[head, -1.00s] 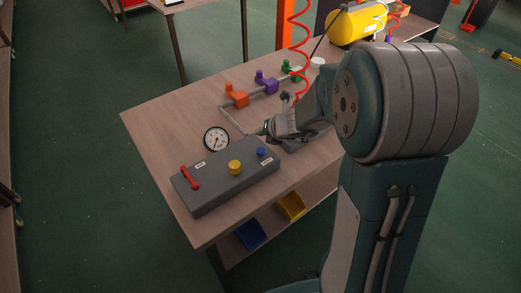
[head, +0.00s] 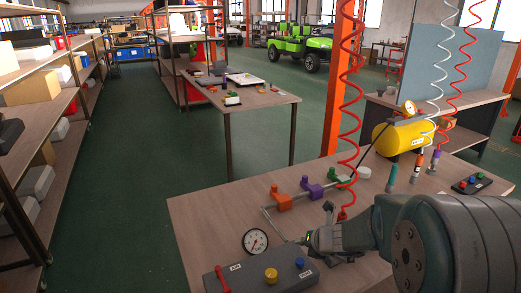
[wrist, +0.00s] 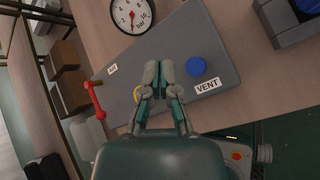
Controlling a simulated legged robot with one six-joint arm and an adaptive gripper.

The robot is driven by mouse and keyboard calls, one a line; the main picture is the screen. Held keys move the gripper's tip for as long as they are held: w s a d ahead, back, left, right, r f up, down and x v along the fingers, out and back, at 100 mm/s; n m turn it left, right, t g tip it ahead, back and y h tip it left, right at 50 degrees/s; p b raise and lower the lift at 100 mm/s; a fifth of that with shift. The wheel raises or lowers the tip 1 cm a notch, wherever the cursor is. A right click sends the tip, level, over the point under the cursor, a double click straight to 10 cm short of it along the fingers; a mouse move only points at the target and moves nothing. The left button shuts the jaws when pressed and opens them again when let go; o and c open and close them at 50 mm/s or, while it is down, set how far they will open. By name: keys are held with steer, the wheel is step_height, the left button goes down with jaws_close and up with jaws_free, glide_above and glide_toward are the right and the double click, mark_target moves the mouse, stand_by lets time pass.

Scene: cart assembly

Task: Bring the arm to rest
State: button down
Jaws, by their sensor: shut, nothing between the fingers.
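My gripper (head: 308,241) is shut and empty, held low over the table (head: 200,220) near the grey control box (head: 240,278). In the wrist view my gripper (wrist: 159,70) has its fingertips together above the box, beside the blue button (wrist: 196,66). The yellow knob (head: 271,275) is partly hidden behind a finger in the wrist view. The red lever (wrist: 95,100) is at the left of the box there. My arm reaches in from the lower right of the head view.
A pressure gauge (head: 255,241) stands behind the box. A pipe with orange (head: 281,198), purple (head: 311,189) and green valves runs behind my gripper. Red coiled hoses hang overhead. A yellow tank (head: 399,138) is at the back right. Open green floor lies to the left.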

steer(key=s+a+r+n+g, duration=0.1)
steer(key=s+a+r+n, duration=0.2)
steer(key=s+r+n, duration=0.5)
steer(key=s+a+r+n+g, duration=0.1)
steer(key=s+a+r+n, duration=0.3)
steer(key=n, duration=0.9)
steer(key=s+d+r+n+h, duration=0.2)
steer(key=s+d+n+h, duration=0.2)
steer(key=s+n, duration=1.1)
steer(key=d+n, duration=0.2)
steer(key=d, duration=0.1)
steer(key=shift+d, duration=0.15)
